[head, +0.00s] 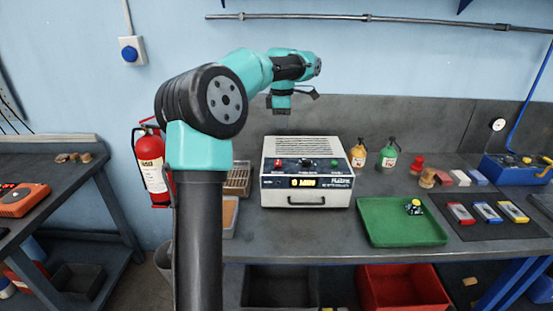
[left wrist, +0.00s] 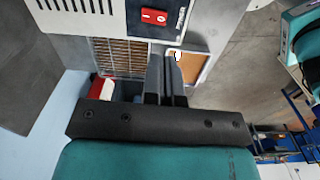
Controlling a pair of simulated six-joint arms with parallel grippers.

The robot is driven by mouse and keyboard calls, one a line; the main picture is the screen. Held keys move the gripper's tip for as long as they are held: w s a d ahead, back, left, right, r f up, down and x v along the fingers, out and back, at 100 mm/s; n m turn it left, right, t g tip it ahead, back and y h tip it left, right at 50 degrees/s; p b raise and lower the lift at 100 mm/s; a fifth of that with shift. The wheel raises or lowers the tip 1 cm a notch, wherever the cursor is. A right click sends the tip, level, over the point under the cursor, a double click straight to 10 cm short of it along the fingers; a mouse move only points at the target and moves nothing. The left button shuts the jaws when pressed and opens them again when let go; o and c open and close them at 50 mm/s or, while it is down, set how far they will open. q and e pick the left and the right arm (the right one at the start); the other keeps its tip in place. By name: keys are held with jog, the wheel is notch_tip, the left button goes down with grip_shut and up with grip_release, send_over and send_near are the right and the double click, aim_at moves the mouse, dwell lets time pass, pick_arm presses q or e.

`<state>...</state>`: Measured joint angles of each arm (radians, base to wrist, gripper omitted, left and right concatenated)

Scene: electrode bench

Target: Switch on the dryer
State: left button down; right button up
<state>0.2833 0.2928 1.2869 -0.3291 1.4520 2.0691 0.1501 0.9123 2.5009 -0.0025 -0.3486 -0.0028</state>
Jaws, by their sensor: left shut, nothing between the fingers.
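In the left wrist view the red switch (left wrist: 155,16) shows at the top, just beyond the fingertips. My left gripper (head: 281,108) appears above the dryer in the head view. In the left wrist view its fingers (left wrist: 171,58) are together and empty, apart from the switch in the picture.
A green tray (head: 385,238) with a small item stands right of the dryer. Yellow and green bottles (head: 389,155) stand behind it. The bench front before the dryer is clear.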

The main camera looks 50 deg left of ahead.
pick_arm(q)
jog(key=shift+s+a+r+n, duration=0.3)
jog(key=shift+s+a+r, duration=0.15)
jog(key=shift+s, duration=0.15)
jog(key=shift+w+a, duration=0.1)
jog(key=shift+w+a+r, duration=0.2)
jog(key=shift+w+a, duration=0.2)
jog(key=shift+w, duration=0.05)
